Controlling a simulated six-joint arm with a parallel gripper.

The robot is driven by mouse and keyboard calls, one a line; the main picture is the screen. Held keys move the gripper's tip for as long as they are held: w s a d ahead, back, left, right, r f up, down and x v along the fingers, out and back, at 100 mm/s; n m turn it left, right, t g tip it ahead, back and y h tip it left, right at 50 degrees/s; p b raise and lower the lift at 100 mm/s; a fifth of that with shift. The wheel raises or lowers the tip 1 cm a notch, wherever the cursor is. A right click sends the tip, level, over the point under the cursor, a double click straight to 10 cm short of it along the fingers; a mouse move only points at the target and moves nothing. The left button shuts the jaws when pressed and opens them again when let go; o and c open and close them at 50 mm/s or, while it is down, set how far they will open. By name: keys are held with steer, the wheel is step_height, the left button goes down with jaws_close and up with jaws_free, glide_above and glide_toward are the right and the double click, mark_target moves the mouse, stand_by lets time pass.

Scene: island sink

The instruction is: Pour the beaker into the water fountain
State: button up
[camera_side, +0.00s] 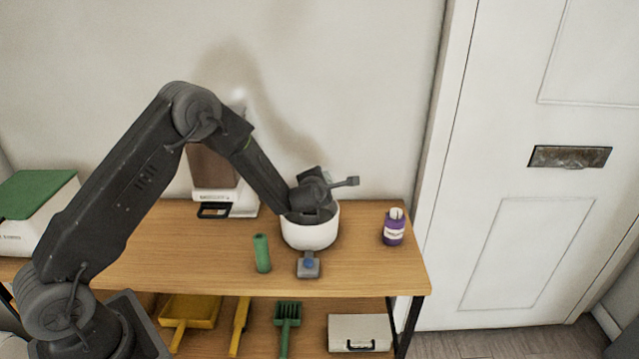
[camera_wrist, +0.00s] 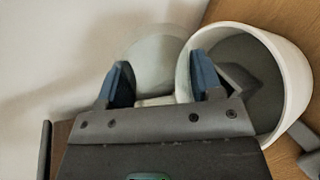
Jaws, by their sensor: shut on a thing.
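The water fountain (camera_side: 309,236) is a round white tub with a dark grey inside, standing near the right end of the wooden table. It also shows at the right in the wrist view (camera_wrist: 300,75). My gripper (camera_side: 316,200) is low over the fountain's opening in the side view. In the wrist view its blue fingers (camera_wrist: 162,82) are shut on the pale, whitish beaker (camera_wrist: 155,55), which lies just left of the fountain's rim. The gripper hides the beaker in the side view. Its tilt and contents cannot be made out.
A green cylinder (camera_side: 262,253) and a small grey item with a blue top (camera_side: 308,265) stand in front of the fountain. A purple bottle (camera_side: 394,229) stands to its right. A white coffee-machine-like appliance (camera_side: 225,195) is behind left. The shelf below holds a yellow dustpan (camera_side: 190,311).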

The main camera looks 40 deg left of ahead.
stand_by(0.4)
